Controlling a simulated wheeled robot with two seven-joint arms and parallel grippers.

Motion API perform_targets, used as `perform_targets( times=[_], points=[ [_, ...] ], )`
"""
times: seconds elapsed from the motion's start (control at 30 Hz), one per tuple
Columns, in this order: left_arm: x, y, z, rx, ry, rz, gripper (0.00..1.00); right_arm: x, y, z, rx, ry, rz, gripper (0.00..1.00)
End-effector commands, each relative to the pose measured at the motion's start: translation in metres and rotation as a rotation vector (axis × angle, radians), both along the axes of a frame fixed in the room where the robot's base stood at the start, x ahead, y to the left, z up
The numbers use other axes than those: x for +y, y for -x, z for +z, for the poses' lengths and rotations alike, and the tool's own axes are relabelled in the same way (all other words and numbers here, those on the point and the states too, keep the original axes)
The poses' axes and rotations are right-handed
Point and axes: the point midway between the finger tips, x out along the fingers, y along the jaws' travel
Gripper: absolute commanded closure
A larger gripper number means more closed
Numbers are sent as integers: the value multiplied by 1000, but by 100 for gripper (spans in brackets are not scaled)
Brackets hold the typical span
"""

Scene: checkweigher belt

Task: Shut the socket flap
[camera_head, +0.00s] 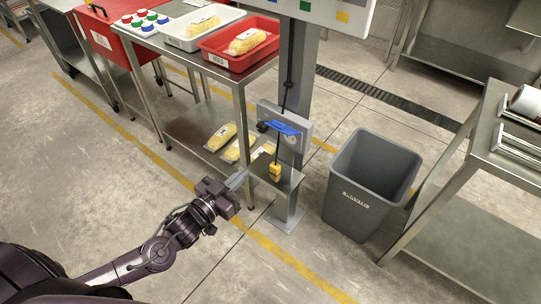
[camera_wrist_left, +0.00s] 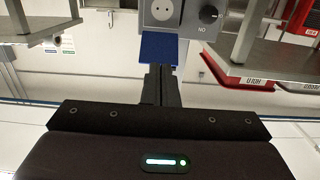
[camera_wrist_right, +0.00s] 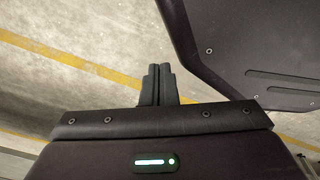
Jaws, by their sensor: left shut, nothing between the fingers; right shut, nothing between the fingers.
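The grey socket box (camera_head: 298,128) is mounted on a metal post. Its blue flap (camera_head: 284,128) stands open, sticking out from the box. In the left wrist view, which is upside down, the round two-hole socket (camera_wrist_left: 162,12) is uncovered, with the blue flap (camera_wrist_left: 158,47) beside it and a black knob (camera_wrist_left: 208,15) nearby. My left gripper (camera_head: 241,179) is shut and empty, lower and left of the flap and apart from it; its fingers (camera_wrist_left: 161,85) point towards the box. My right gripper (camera_wrist_right: 158,84) is shut and empty over the floor, outside the head view.
A yellow plug (camera_head: 275,172) on a black cable is at a small metal shelf (camera_head: 287,182) below the box. A grey waste bin (camera_head: 370,185) stands right of the post. A steel table (camera_head: 160,50) with a red tray (camera_head: 240,45) is at the left.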

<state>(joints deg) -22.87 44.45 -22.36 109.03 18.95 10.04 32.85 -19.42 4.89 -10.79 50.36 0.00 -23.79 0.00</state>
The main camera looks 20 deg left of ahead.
Motion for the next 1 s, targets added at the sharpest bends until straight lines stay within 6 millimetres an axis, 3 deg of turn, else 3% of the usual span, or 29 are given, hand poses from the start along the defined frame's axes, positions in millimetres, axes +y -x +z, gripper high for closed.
perform_targets(
  times=[0.53, 0.73, 1.0],
  points=[
    [-34, -92, -3, -7, 1, 1, 100, 2, -11, 1, -8, -2, -1, 100],
    [-39, -108, -27, -3, 0, 1, 100, 4, -20, 2, -15, -3, -1, 100],
    [-42, -114, -34, -3, 0, -1, 100, 6, -26, 5, -19, -4, -2, 100]
  ],
)
